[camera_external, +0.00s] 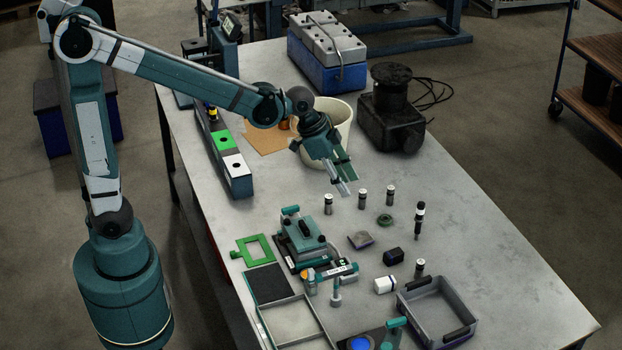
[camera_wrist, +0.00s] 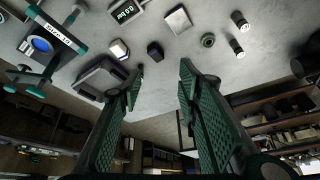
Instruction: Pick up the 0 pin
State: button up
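Several small upright silver-and-black pins stand on the table in the external view: one at the left (camera_external: 328,203), one in the middle (camera_external: 362,198), one at the right (camera_external: 390,195) and another near the grey tray (camera_external: 420,268). Their markings are too small to read, so I cannot tell which is the 0 pin. Two pins show at the upper right of the wrist view, one higher (camera_wrist: 240,20) and one lower (camera_wrist: 235,47). My gripper (camera_external: 349,186) is open and empty, above the table just behind the left and middle pins. Its spread green fingers (camera_wrist: 160,82) show in the wrist view.
A green ring (camera_external: 385,220) and a tall black-and-silver tool (camera_external: 419,221) stand near the pins. The grey tray (camera_external: 468,318), a white block (camera_external: 384,285) and a dark block (camera_external: 393,257) are nearer the front. A cream bucket (camera_external: 343,112) and a black machine (camera_external: 390,125) stand behind.

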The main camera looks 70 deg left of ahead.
jog(key=w+d+f+m+g+p, duration=0.1)
jog(key=w+d+f+m+p, duration=0.15)
jog(key=w+d+f, duration=0.5)
jog(key=m+g+h, duration=0.1)
jog(key=m, duration=0.2)
send_over(421, 262)
jog(key=s+a, duration=0.1)
jog(key=a, duration=0.1)
notch_tip(421, 262, down, 10)
jog(key=shift+s+p, duration=0.1)
jog(key=shift+p, duration=0.3)
jog(key=shift+x, duration=1.3)
jog(key=shift+x, duration=2.55)
jog(key=shift+s+d, duration=0.15)
jog(key=shift+c, duration=0.7)
